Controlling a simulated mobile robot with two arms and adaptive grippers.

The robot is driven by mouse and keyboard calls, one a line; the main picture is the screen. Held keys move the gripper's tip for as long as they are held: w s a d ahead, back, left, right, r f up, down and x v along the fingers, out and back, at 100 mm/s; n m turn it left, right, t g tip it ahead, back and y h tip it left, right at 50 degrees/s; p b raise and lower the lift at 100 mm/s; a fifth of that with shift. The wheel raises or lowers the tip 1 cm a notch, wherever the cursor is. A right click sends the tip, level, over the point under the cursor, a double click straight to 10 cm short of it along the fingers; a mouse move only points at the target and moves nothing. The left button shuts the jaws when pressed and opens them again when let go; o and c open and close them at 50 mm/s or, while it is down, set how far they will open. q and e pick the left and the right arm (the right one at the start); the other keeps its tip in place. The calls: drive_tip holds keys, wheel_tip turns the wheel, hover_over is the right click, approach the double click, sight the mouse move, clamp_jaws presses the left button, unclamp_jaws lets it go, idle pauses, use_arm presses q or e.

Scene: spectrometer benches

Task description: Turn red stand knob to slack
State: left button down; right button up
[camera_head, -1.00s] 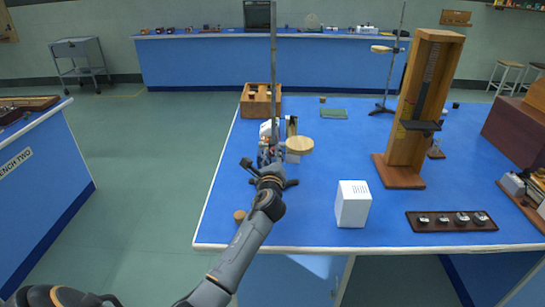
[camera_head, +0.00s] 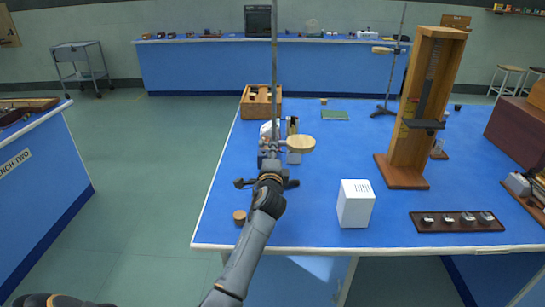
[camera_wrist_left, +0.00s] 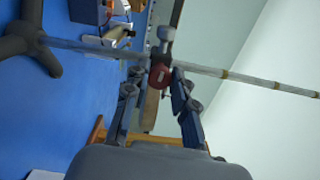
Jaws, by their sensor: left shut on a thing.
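The near stand has a thin metal rod (camera_head: 274,80) and dark feet (camera_head: 241,183), and it stands upright on the blue bench. Its rod also crosses the left wrist view (camera_wrist_left: 240,76). The red knob (camera_wrist_left: 159,76) sits at the clamp on this rod. My left gripper (camera_wrist_left: 158,84) is shut on the red knob, with a finger on each side of it. In the head view my left gripper (camera_head: 270,162) is at the stand, low on the rod, and my wrist hides the knob. My right gripper is not in view.
A round wooden plate (camera_head: 301,144) sticks out right of the rod. A wooden box (camera_head: 261,104) stands behind. A white box (camera_head: 355,204), a tall wooden frame (camera_head: 407,172) and a dark tray (camera_head: 420,227) stand to the right. A small cork-like piece (camera_head: 240,216) lies near the left edge.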

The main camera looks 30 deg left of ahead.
use_arm(q)
drive_tip(key=n+b, duration=0.1)
drive_tip(key=n, duration=0.3)
drive_tip(key=shift+f+n, duration=0.1)
drive_tip(key=shift+n, duration=0.3)
idle(0.4)
drive_tip(key=c, duration=1.1)
unclamp_jaws()
drive_tip(key=v, duration=1.2)
